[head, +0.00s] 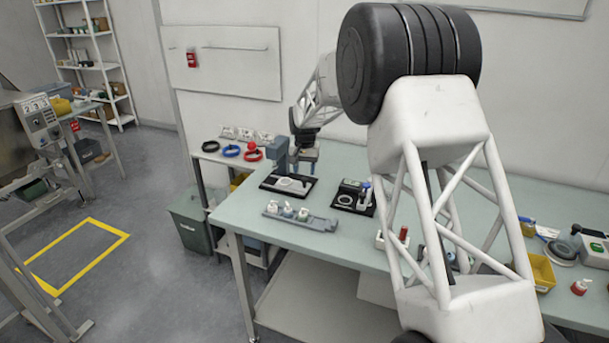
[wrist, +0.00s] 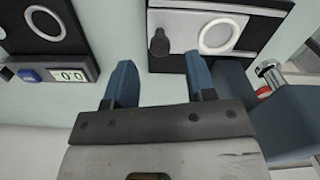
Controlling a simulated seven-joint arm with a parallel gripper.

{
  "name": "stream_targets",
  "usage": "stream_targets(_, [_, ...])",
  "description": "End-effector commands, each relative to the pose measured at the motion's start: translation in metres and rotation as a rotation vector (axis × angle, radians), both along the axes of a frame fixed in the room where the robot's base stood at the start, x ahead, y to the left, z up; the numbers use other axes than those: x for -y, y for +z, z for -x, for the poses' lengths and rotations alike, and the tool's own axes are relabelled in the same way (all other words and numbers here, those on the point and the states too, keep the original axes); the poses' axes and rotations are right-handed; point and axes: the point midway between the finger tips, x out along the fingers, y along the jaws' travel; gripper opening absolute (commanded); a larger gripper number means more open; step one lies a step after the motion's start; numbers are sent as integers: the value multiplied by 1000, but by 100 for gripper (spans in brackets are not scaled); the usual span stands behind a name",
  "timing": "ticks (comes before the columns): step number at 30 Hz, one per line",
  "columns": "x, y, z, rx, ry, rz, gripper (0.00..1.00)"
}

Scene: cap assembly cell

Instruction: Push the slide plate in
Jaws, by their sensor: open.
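The slide plate (wrist: 185,24) is a pale plate with a white ring and a dark round knob (wrist: 159,42), on a black base (wrist: 260,5) in the wrist view. In the head view the plate (head: 287,185) lies at the foot of a grey-blue press (head: 279,153) on the left of the bench. My gripper (wrist: 162,80) is open and empty, with its two blue fingers apart. The knob shows ahead of the gap between them, and the right fingertip overlaps the base's near edge. Contact cannot be told. In the head view my gripper (head: 305,150) is beside the press, partly hidden.
A black device (head: 353,197) with a ring and a small display (wrist: 68,75) stands beside the press. A grey holder (head: 300,216) with several white-topped parts lies in front. The press column (wrist: 295,120) is close to my gripper's right in the wrist view.

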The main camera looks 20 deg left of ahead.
Motion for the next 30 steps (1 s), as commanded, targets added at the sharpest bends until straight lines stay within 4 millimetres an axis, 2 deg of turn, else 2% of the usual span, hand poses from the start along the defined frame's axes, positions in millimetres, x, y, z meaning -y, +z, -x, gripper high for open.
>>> stream_targets(6, [0, 28, 0, 1, 0, 0, 50])
stream_targets(12, [0, 43, 0, 1, 0, 0, 50])
stream_targets(30, [2, 44, 3, 27, 43, -24, 50])
